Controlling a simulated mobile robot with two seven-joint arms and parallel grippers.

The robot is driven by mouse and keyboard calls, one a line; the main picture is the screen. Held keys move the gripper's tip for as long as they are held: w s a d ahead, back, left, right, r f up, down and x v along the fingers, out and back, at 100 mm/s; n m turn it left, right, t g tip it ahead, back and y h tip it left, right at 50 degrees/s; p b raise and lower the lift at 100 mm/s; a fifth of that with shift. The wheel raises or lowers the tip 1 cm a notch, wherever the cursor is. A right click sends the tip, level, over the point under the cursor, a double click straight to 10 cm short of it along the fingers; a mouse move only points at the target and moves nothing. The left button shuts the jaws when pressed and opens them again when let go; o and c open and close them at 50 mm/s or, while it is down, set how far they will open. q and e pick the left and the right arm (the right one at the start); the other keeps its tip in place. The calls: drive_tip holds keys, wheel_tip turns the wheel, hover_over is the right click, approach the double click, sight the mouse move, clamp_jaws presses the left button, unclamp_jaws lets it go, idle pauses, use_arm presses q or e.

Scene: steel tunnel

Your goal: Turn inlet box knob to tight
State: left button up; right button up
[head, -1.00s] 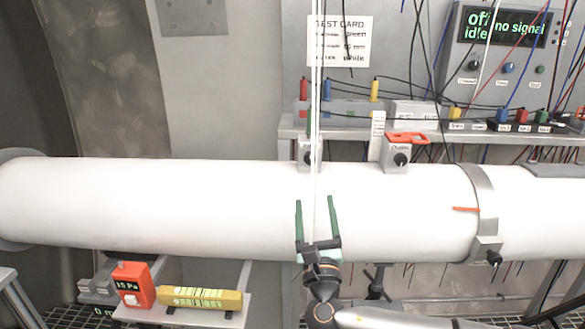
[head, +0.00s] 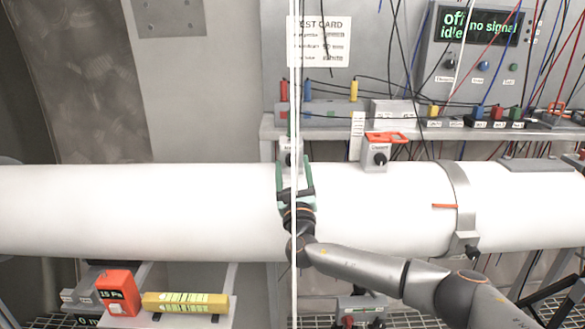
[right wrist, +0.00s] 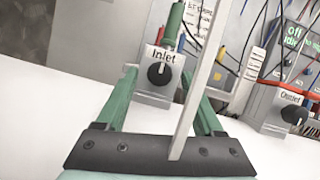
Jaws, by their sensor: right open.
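The inlet box (right wrist: 154,97) is a small grey box on top of the white pipe, labelled "Inlet", with a round black knob (right wrist: 159,75) on its front. In the head view the inlet box (head: 286,146) is partly hidden by a thin white vertical strip and my gripper. My right gripper (head: 293,172) has green fingers, open and empty, just in front of and below the box. In the right wrist view its fingers (right wrist: 160,82) are on either side of the knob's line, apart from it as far as I can tell. My left gripper is not in view.
An outlet box (head: 374,157) with a red-orange clip stands to the right on the pipe (head: 130,210). A shelf behind holds cables and plugs. A display panel (head: 478,32) reads "off idle, no signal". An orange gauge (head: 118,291) and yellow level (head: 186,302) lie below.

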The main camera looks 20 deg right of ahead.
clamp_jaws()
idle(0.6)
